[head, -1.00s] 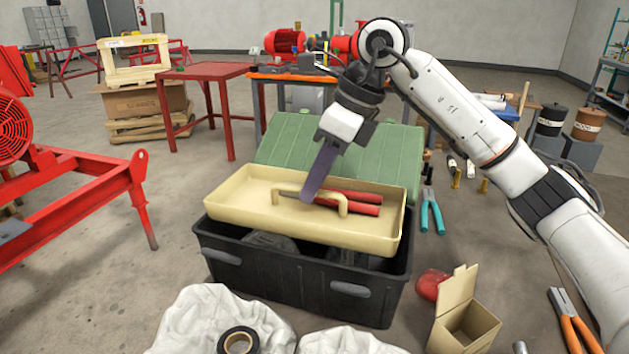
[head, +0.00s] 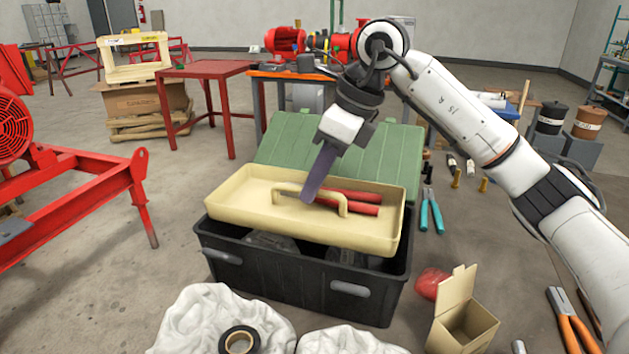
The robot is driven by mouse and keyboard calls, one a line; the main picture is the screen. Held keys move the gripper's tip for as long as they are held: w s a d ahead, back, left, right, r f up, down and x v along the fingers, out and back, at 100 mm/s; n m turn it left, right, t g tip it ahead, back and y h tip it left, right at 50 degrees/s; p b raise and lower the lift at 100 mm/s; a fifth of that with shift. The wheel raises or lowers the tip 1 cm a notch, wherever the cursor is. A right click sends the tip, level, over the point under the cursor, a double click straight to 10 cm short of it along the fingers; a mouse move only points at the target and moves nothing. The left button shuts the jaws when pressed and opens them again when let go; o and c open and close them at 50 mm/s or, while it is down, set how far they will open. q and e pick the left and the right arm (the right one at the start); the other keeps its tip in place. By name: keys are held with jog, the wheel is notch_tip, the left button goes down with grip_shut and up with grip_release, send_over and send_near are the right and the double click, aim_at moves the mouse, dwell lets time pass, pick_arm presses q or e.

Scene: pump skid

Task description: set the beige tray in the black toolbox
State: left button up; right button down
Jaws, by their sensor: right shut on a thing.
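The beige tray (head: 240,216) is over the open black toolbox (head: 270,281), its near wall above the toolbox's front rim. It looks slightly tilted, and a dark gap shows below it at the front and right. Red-handled pliers (head: 358,203) lie in the tray. My right gripper (head: 312,196) is shut on the tray's raised handle. Dark contents (head: 272,243) show partly inside the toolbox under the tray. The green lid (head: 385,155) leans open behind. I cannot tell whether the tray touches the toolbox rim. My left gripper is not in view.
White cloth (head: 195,320) with a black tape roll (head: 238,341) lies in front. An open cardboard box (head: 463,318) and a red object (head: 431,284) are at the right front. Teal-handled pliers (head: 431,212) lie right of the toolbox. A red frame (head: 90,200) stands left, with clear floor between.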

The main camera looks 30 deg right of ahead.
aim_at(317, 212)
jog(key=shift+f+b, duration=0.45)
jog(key=shift+f, duration=0.1)
jog(key=shift+f+b, duration=1.7)
jog(key=shift+f, duration=1.05)
jog(key=c, duration=1.8)
grip_release()
jog(key=shift+o, duration=0.3)
jog(key=shift+f, duration=0.1)
